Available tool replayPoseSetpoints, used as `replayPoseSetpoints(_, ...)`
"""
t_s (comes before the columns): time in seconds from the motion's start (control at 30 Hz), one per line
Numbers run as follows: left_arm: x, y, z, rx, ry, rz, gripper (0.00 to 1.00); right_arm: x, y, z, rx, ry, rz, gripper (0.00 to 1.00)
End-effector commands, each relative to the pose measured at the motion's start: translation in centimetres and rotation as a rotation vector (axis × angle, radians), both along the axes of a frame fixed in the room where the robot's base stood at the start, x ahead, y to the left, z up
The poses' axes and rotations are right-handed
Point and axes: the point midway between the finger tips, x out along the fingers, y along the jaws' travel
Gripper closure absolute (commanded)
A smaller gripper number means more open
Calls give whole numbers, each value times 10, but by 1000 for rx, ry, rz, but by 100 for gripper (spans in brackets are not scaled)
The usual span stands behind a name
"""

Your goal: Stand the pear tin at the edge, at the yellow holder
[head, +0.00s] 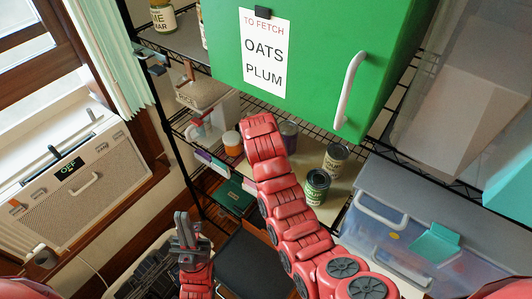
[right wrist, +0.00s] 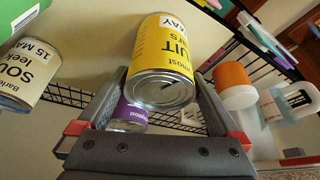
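A yellow tin (right wrist: 162,50) with part of the word fruit on its label stands between the fingers of my right gripper (right wrist: 162,85); both fingertips appear to touch its sides. In the head view my right arm hides this gripper and tin. A purple tin (right wrist: 128,118) is behind it, also in the head view (head: 288,135). A soup tin (right wrist: 28,70) stands to the left. I cannot read a pear label or make out a yellow holder. My left gripper (head: 185,222) is empty, its fingers close together.
A green cabinet (head: 310,60) with a white handle and a note hangs over the tin shelf (head: 345,190). A clear bin (head: 400,240) is at the right. Wire shelf edges surround the arm.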

Motion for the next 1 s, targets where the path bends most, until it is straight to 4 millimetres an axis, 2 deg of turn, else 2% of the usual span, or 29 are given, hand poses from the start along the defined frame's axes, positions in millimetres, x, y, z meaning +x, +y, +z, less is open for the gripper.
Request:
replayPoseSetpoints(0.27,0,0,6,0,0,0,100,0,0,6,0,0,0,0)
replayPoseSetpoints(0.37,0,0,-9,0,0,0,100,-2,2,8,1,-6,1,0)
replayPoseSetpoints(0.5,0,0,-35,0,0,0,100,-11,5,27,3,-10,2,0)
replayPoseSetpoints(0.53,0,0,-19,0,1,0,100,-18,7,35,1,-7,3,0)
replayPoseSetpoints(0.73,0,0,10,0,0,0,100,-63,16,37,3,4,2,0)
replayPoseSetpoints(0.9,0,0,14,0,0,0,100,-99,26,32,2,1,3,0)
replayPoseSetpoints(1.0,0,0,14,0,0,0,100,-115,29,30,1,2,4,0)
